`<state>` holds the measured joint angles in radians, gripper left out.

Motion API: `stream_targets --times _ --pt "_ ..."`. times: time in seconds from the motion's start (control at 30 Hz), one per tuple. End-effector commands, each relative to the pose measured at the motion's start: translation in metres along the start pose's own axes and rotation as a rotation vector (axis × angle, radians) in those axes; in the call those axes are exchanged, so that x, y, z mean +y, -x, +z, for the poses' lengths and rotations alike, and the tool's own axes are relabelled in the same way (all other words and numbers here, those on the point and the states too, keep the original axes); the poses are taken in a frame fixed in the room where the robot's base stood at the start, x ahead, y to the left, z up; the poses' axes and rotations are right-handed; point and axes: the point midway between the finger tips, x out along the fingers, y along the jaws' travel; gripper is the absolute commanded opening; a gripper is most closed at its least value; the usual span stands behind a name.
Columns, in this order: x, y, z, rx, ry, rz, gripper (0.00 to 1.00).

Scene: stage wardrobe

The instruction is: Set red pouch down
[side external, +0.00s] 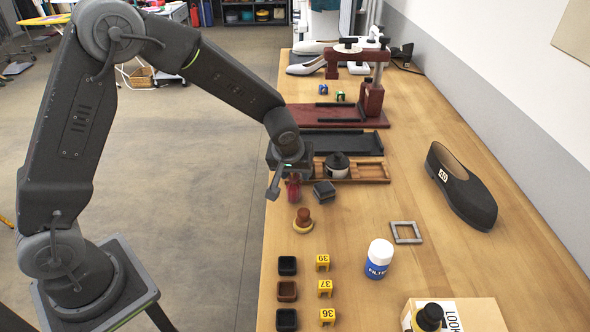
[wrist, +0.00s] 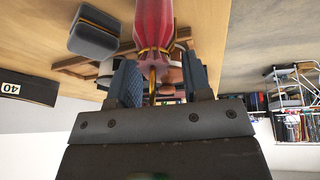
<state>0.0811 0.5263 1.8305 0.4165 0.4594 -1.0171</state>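The red pouch (side external: 293,187) is at the left edge of the table, below my gripper (side external: 282,187). In the wrist view the red pouch (wrist: 154,28) has a gathered neck with a gold tie pointing toward my gripper (wrist: 163,82). The two fingers are spread either side of the neck, with gaps visible between them and it, so my gripper looks open. The pouch's base is hidden in the wrist view. In the side view it appears at table level, but whether it touches the top is hard to tell.
A dark grey box (side external: 324,191) stands close right of the pouch, with a wooden tray (side external: 374,171) holding a dark lidded pot (side external: 337,164) behind. A wooden-handled stamp (side external: 303,219) is in front. A black shoe (side external: 462,186) lies right. The table middle has free room.

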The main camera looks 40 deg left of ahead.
Motion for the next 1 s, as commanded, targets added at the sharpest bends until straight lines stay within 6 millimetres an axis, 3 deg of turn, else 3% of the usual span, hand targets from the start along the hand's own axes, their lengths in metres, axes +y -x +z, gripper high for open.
stream_targets --times 0.33,0.47,0.8,1.0 --pt "0.000 0.002 -0.001 0.001 0.001 0.001 0.54" --pt "0.001 0.013 -0.002 0.002 0.000 0.002 0.54" --pt "0.001 0.082 -0.002 0.004 0.001 0.004 0.54" --pt "0.001 0.112 -0.001 0.002 0.000 0.002 0.54"
